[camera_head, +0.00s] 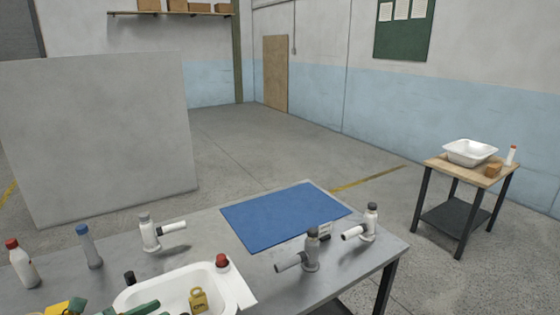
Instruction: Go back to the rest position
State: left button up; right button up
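Neither of my grippers shows in the head view. A grey metal table (215,232) spans the front of the view. A white tub-shaped shell (236,283) lies on it at the bottom edge, partly cut off. A yellow padlock-shaped piece (198,301) is inside the shell. A red-topped piece (222,263) is at its far right corner. A blue mat (285,217) lies flat and bare on the table.
Red-capped (22,264) and blue-capped (89,247) bottles stand left. A grey panel (100,140) stands behind. A side table (440,166) holds a white basin (470,152). Floor between is clear.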

pick_arm(q)
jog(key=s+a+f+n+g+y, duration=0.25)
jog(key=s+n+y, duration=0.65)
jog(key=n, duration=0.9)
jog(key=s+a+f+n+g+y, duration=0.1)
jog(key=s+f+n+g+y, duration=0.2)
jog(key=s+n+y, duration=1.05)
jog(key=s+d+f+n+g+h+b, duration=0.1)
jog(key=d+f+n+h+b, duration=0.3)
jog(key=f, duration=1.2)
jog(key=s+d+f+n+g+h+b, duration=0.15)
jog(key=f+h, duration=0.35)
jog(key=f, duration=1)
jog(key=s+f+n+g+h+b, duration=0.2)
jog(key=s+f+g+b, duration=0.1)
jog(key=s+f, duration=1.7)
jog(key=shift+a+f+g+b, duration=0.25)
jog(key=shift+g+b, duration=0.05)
jog(key=shift+b, duration=0.4)
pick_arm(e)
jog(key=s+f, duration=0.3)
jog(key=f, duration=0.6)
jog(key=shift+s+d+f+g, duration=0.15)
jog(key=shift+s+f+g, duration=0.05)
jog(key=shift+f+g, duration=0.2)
